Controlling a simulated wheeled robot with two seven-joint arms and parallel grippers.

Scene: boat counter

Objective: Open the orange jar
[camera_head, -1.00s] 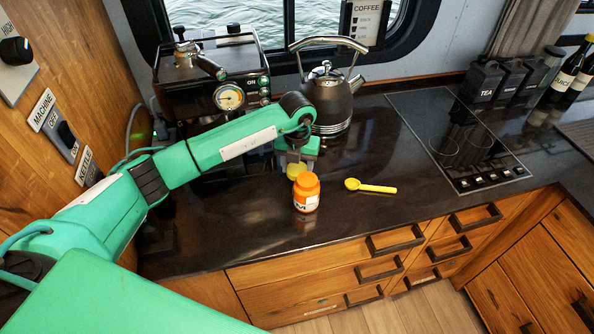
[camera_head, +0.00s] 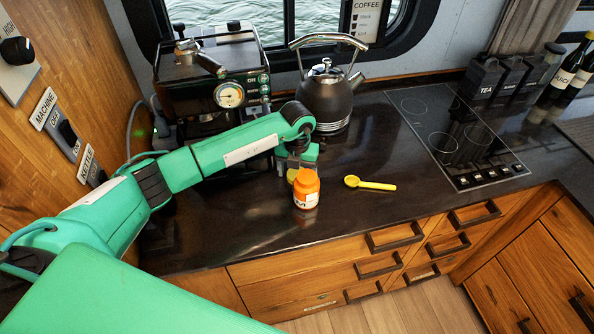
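The orange jar (camera_head: 306,190) with a white label stands upright on the dark counter, in front of my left gripper. A small round yellow lid (camera_head: 291,175) is just behind and left of the jar, partly hidden by it. It is apart from the jar's top in the picture. My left gripper (camera_head: 297,168) points down behind the jar, over the lid. Its fingers look spread, with a gap between them; their tips are partly hidden. My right gripper is not in view.
A yellow spoon (camera_head: 370,184) lies right of the jar. A kettle (camera_head: 326,100) and an espresso machine (camera_head: 212,85) stand behind my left arm. A cooktop (camera_head: 455,140) is at the right. The counter's front edge is close to the jar, with clear counter around it.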

